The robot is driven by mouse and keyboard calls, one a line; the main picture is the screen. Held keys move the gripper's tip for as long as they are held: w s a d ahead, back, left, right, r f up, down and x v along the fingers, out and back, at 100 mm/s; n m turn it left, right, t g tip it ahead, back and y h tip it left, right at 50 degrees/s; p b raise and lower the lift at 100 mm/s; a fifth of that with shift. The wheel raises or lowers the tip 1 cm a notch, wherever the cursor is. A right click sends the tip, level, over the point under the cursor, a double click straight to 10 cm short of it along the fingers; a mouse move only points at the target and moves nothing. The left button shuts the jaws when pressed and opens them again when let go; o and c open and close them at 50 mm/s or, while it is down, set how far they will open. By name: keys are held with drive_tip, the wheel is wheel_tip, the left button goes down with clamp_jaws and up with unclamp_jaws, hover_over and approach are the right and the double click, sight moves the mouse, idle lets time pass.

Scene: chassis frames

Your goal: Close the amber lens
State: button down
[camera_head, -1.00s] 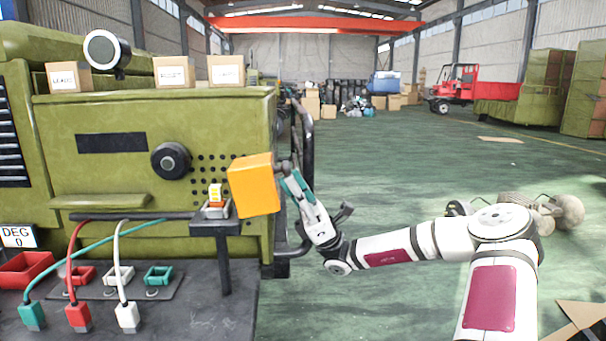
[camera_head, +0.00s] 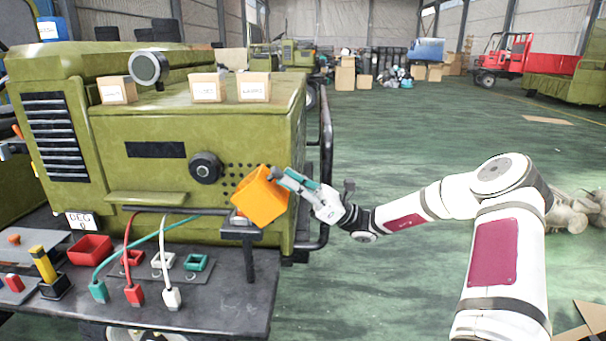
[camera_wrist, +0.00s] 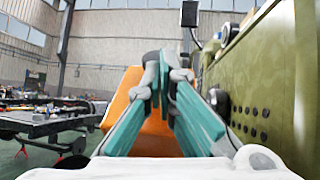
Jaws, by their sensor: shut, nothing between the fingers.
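The amber lens (camera_head: 261,200) is an orange box-shaped cover, tilted, at the right end of the green panel above a small black stand (camera_head: 241,232). Whatever sits on the stand's top is hidden behind it. My gripper (camera_head: 279,176) is at the lens's upper right edge, its teal fingers closed together. In the wrist view the fingertips (camera_wrist: 165,66) meet in front of the orange lens (camera_wrist: 122,100), with nothing visible held between them. I cannot tell whether they touch the lens.
The green machine carries a black knob (camera_head: 205,167) and several small cardboard boxes. A black bar tube (camera_head: 326,160) curves at its right corner, close to my gripper. A dark bench (camera_head: 215,300) with red, white and teal plugs stands in front.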

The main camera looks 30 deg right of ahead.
sight(251, 176)
drive_tip(key=shift+w+a+r+h+p, duration=0.1)
drive_tip(key=shift+a+r+h+p, duration=0.3)
drive_tip(key=shift+r+h+p, duration=0.15)
drive_tip(key=w+a+h+p, duration=0.1)
drive_tip(key=w+a+m+g+h+p, duration=0.1)
drive_tip(key=h+p, duration=0.1)
drive_tip(key=w+a+r+h+p, duration=0.1)
drive_tip(key=a+h+p, duration=0.1)
drive_tip(key=shift+a+m+g, duration=0.1)
drive_tip(key=shift+m+g, duration=0.2)
drive_tip(key=shift+g, duration=0.1)
drive_tip(key=shift+w+a+f+m+g+h+p, duration=0.2)
drive_tip(key=shift+w+a+g+h+p, duration=0.25)
drive_tip(key=shift+a+h, duration=0.25)
drive_tip(key=shift+w+a+f+m+g+h+p, duration=0.1)
drive_tip(key=shift+w+a+f+g+h+p, duration=0.1)
drive_tip(key=shift+w+a+g+h+p, duration=0.35)
drive_tip(key=shift+a, duration=0.1)
